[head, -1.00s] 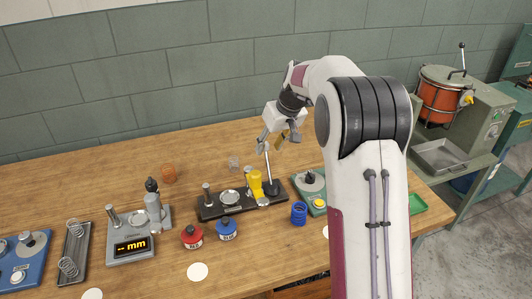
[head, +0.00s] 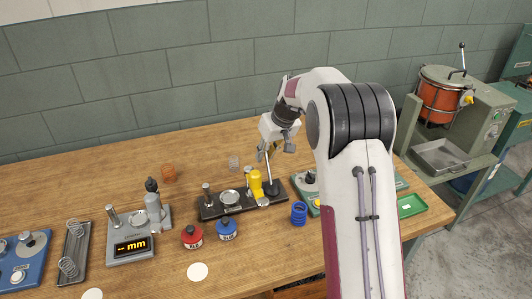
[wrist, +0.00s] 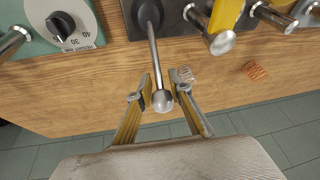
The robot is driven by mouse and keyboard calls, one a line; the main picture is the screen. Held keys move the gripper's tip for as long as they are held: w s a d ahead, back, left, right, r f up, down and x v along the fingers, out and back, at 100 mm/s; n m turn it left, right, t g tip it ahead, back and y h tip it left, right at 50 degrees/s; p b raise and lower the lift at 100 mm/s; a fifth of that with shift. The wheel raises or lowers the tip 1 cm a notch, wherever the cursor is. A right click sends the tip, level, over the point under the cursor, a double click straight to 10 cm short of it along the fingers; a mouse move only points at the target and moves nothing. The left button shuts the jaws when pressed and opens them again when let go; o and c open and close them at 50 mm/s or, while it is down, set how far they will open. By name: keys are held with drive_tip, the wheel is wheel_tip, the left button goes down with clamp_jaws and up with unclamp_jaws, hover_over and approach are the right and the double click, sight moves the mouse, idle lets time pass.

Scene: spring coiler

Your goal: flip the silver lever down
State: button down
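The silver lever (wrist: 154,50) is a thin metal rod with a ball end (wrist: 162,98), rising from a dark round pivot on the black coiler base (head: 206,212). In the head view the lever (head: 268,170) stands nearly upright, with its top partly hidden by my gripper (head: 274,155). In the wrist view the ball end lies between the two fingers of my gripper (wrist: 162,84). The fingers are apart, with a gap on each side of the ball, and hold nothing.
A yellow handle (head: 256,184) and silver posts stand close beside the lever. A green dial unit (wrist: 75,25) is on the other side. The table behind is mostly clear.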

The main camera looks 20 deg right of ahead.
sight(269, 168)
drive_tip(key=shift+s+r+t, duration=0.15)
drive_tip(key=shift+s+t, duration=0.05)
drive_tip(key=shift+t, duration=0.1)
drive_tip(key=shift+s+a+r+t, duration=0.3)
drive_tip(key=shift+s+r+t, duration=0.2)
drive_tip(key=shift+s+t, duration=0.3)
drive_tip(key=shift+s+d+r+t, duration=0.15)
drive_tip(key=shift+s+t, duration=0.1)
drive_tip(key=shift+t, duration=0.25)
drive_tip(key=c, duration=1.8)
unclamp_jaws()
drive_tip(key=shift+s, duration=0.1)
drive_tip(key=shift+d, duration=0.1)
